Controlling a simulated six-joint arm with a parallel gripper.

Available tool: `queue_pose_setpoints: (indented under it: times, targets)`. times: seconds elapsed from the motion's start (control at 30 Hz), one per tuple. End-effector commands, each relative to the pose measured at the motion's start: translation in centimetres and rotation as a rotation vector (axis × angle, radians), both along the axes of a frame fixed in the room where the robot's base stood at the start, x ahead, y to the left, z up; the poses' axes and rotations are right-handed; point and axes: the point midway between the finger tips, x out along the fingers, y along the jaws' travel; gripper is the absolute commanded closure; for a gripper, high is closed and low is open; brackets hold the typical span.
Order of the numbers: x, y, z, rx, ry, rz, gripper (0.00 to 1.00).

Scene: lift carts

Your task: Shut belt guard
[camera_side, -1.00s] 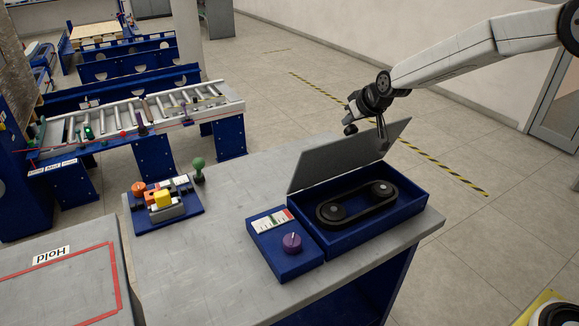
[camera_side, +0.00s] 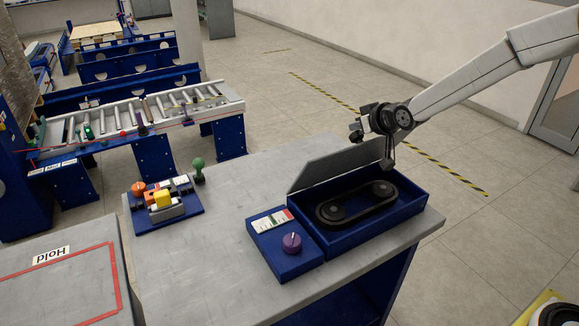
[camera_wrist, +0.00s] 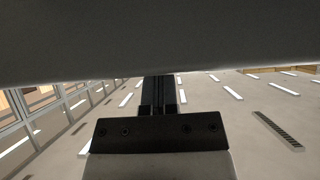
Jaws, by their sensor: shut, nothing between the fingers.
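The belt guard is a grey hinged lid (camera_side: 335,164) on a blue box (camera_side: 373,231) at the right end of the bench. It stands tilted up from the far side of the box, partly open. A black belt on two pulleys (camera_side: 357,204) lies uncovered inside the box. My gripper (camera_side: 387,165) is shut and empty, pointing down at the lid's right end. It looks to be touching the lid or very close; I cannot tell which. In the wrist view the lid's grey surface (camera_wrist: 150,35) fills the top, with my gripper (camera_wrist: 158,85) reaching to its edge.
A blue control box with a purple knob (camera_side: 291,242) stands left of the belt box. A blue plate with coloured knobs and blocks (camera_side: 163,204) lies farther left. A panel marked Hold (camera_side: 60,262) is at the front left. The bench top (camera_side: 215,260) between is clear.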

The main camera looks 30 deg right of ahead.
Motion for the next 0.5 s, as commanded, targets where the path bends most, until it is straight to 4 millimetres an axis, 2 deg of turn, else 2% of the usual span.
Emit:
queue_pose_setpoints:
  times: [0.5]
  targets:
    - [-2.9,0.4,-1.1,0.009,-0.058,0.013,1.0]
